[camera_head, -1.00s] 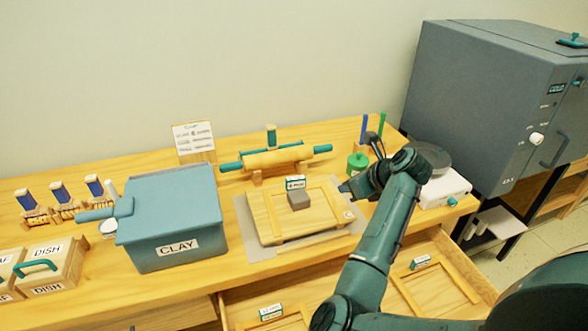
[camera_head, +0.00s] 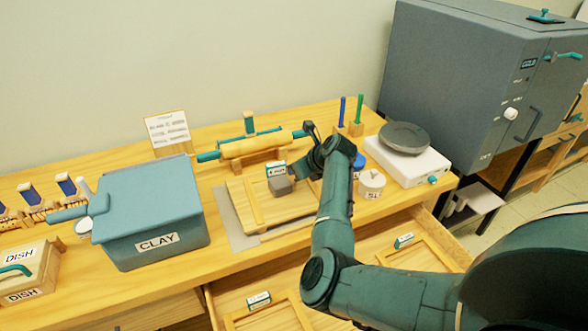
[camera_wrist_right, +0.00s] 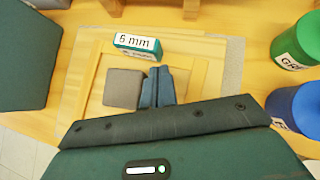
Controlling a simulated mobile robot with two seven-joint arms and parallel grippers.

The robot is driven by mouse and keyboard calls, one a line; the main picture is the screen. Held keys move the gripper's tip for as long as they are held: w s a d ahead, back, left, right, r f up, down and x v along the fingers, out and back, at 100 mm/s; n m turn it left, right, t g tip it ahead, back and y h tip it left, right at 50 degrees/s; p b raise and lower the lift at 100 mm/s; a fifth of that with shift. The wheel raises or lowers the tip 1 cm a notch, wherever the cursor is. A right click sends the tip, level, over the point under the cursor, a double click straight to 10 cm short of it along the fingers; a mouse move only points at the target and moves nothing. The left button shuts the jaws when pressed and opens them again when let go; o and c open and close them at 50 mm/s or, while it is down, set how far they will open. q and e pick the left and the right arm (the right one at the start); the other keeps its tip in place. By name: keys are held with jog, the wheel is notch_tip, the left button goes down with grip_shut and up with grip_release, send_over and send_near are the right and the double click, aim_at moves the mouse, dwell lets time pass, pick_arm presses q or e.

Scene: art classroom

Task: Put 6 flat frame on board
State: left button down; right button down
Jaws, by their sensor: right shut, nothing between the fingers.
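A flat wooden frame (camera_head: 257,202) with a teal-edged white tag lies on the grey board (camera_head: 236,226) on the table. The tag (camera_wrist_right: 138,45) shows in the right wrist view and seems to read "6 mm" or "5 mm". A grey block (camera_head: 280,186) sits inside the frame. My right gripper (camera_head: 298,172) is over the right part of the frame, beside the block. In the right wrist view its fingers (camera_wrist_right: 157,84) are together with nothing between them. Part of the frame is hidden by my right arm. My left gripper is not in view.
The open drawer (camera_head: 212,303) holds two more tagged frames, one on the left (camera_head: 240,318) and one on the right (camera_head: 432,249). The clay bin (camera_head: 150,215), rolling pin (camera_head: 255,145), scale (camera_head: 408,163) and small pots (camera_head: 371,184) stand around the board.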

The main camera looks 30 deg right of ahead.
aim_at(285, 163)
jog(key=shift+w+a, duration=0.15)
jog(key=shift+w, duration=0.2)
jog(key=shift+w+a, duration=0.25)
jog(key=shift+w, duration=0.55)
jog(key=shift+w+a, duration=0.2)
jog(key=shift+w, duration=0.6)
